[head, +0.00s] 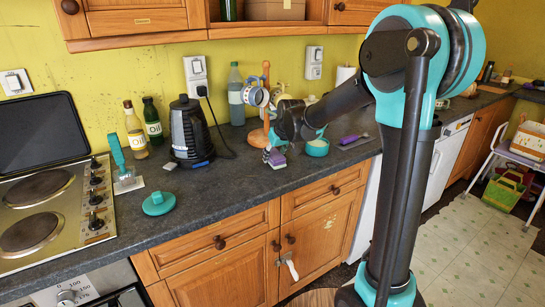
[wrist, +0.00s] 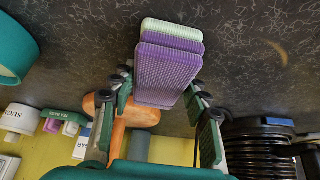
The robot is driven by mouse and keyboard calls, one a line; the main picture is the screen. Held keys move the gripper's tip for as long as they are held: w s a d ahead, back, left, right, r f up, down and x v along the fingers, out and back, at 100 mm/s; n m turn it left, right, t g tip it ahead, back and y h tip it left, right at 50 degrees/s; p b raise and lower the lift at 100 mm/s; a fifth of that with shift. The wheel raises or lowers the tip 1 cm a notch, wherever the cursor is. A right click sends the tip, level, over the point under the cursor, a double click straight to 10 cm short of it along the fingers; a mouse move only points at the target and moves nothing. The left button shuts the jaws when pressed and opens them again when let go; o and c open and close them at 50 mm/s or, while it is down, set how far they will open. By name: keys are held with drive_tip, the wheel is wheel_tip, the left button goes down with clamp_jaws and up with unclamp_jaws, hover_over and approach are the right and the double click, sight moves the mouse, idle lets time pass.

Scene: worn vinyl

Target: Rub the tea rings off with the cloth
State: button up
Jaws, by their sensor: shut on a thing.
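A folded cloth (wrist: 168,72), purple with a pale green layer, is between the fingers of my gripper (wrist: 160,92) in the wrist view. The gripper is shut on it. In the head view the cloth (head: 274,158) shows small below my gripper (head: 273,148), over the worktop in front of the mug tree. I cannot tell whether it touches the worktop. A faint brownish arc, like part of a tea ring (wrist: 278,52), marks the dark worktop in the wrist view, apart from the cloth. No ring is clear in the head view.
A black kettle (head: 188,135) stands left of my gripper. A wooden mug tree (head: 266,100) is behind it and a teal bowl (head: 317,148) is to its right. A teal lid-like disc (head: 158,203) lies at the left. The worktop between disc and gripper is clear.

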sight(239, 171)
drive_tip(key=shift+s+a, duration=0.7)
drive_tip(key=shift+a, duration=0.3)
drive_tip(key=shift+s+a, duration=0.65)
drive_tip(key=shift+a, duration=0.35)
drive_tip(key=shift+s+a, duration=0.7)
drive_tip(key=shift+a, duration=0.3)
drive_tip(key=shift+s+a, duration=0.65)
drive_tip(key=shift+a, duration=0.35)
drive_tip(key=shift+s+a, duration=0.7)
drive_tip(key=shift+a, duration=0.3)
drive_tip(key=shift+s+a, duration=0.7)
drive_tip(key=shift+a, duration=0.3)
drive_tip(key=shift+r, duration=0.15)
wheel_tip(239, 171, up, 7)
